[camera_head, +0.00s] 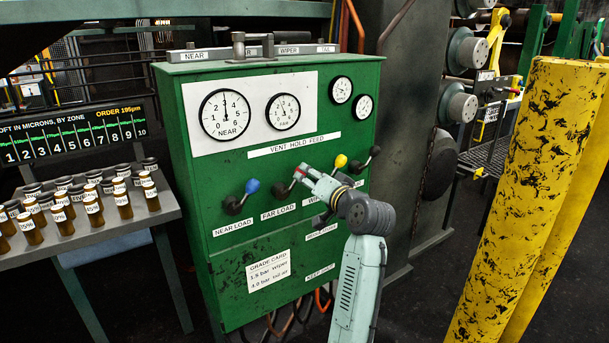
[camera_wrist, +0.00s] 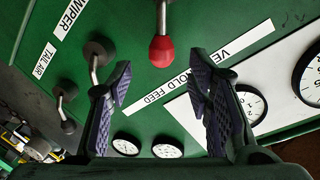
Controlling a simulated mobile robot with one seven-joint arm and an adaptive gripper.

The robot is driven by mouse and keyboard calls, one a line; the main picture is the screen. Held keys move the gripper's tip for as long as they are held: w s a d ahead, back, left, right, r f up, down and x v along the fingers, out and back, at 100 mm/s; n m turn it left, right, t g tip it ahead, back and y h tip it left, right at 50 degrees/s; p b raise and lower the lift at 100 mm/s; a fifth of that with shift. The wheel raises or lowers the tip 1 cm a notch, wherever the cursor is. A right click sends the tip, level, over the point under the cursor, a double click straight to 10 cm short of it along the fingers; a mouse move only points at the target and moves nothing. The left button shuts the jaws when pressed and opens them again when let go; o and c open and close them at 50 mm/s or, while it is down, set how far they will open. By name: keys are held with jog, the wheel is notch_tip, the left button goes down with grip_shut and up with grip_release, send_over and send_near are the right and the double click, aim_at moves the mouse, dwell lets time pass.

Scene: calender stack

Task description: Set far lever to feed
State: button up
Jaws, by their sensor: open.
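The far load lever has a red knob (camera_head: 299,172) and stands on the green panel above the FAR LOAD label (camera_head: 278,212). Its dark pivot shows to the lower left of the knob. In the wrist view the red knob (camera_wrist: 162,49) is at the top middle, just beyond and between the fingertips. My gripper (camera_wrist: 160,82) is open, with a dark finger on each side and nothing between them. In the head view my gripper (camera_head: 312,184) is close in front of the knob and partly hides this area. The VENT HOLD FEED strip (camera_head: 295,145) is above the levers.
A blue-knobbed lever (camera_head: 252,186) is to the left; a yellow-knobbed lever (camera_head: 340,161) and a black-knobbed lever (camera_head: 375,151) are to the right. Gauges (camera_head: 225,114) sit above. A table with several brown bottles (camera_head: 92,205) is at left, a yellow post (camera_head: 540,200) at right.

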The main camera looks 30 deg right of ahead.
jog(key=s, duration=0.5)
jog(key=shift+a+r, duration=0.3)
jog(key=shift+w, duration=0.1)
